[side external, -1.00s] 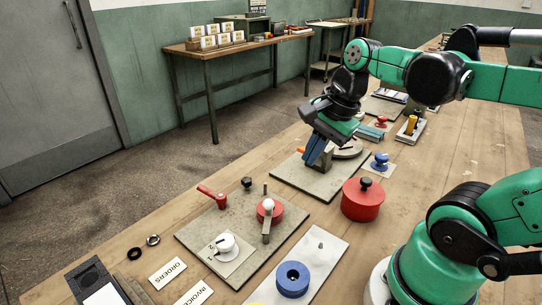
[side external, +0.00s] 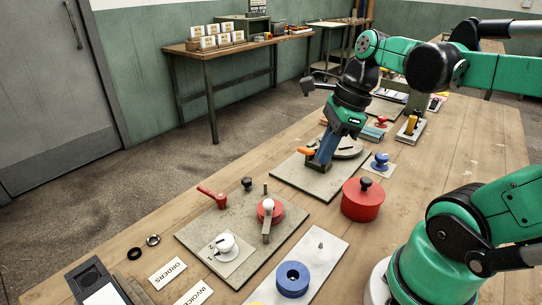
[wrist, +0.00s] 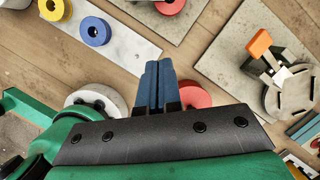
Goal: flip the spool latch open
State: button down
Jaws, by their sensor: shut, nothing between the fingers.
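The spool latch shows in the wrist view as an orange tab (wrist: 259,43) on a pale metal lever over a dark block. The lever reaches to the edge of a grey slotted disc (wrist: 296,88). In the side external view the orange tab (side external: 306,151) sits just left of my fingers, with the disc (side external: 347,147) behind. My gripper (side external: 318,166) has its blue fingers pointing down over the grey board (side external: 290,174). In the wrist view my gripper (wrist: 155,66) is shut and empty, with the tab to its right. Contact with the latch cannot be told; my fingers hide part of it.
A red lidded pot (side external: 361,204) and a blue knob (side external: 380,160) stand right of the board. A second board (side external: 195,236) with a red lever and white dial lies nearer the camera.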

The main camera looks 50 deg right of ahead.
send_near(267, 214)
jog(key=s+d+f, duration=0.2)
jog(key=d+f, duration=0.1)
jog(key=f, duration=0.1)
jog(key=shift+s+d+f, duration=0.15)
jog(key=shift+s, duration=0.25)
jog(key=shift+w+a+f, duration=0.25)
jog(key=shift+w+a, duration=0.65)
jog(key=shift+w+a+f, duration=0.15)
jog(key=shift+w+a, duration=0.35)
jog(key=shift+w, duration=0.05)
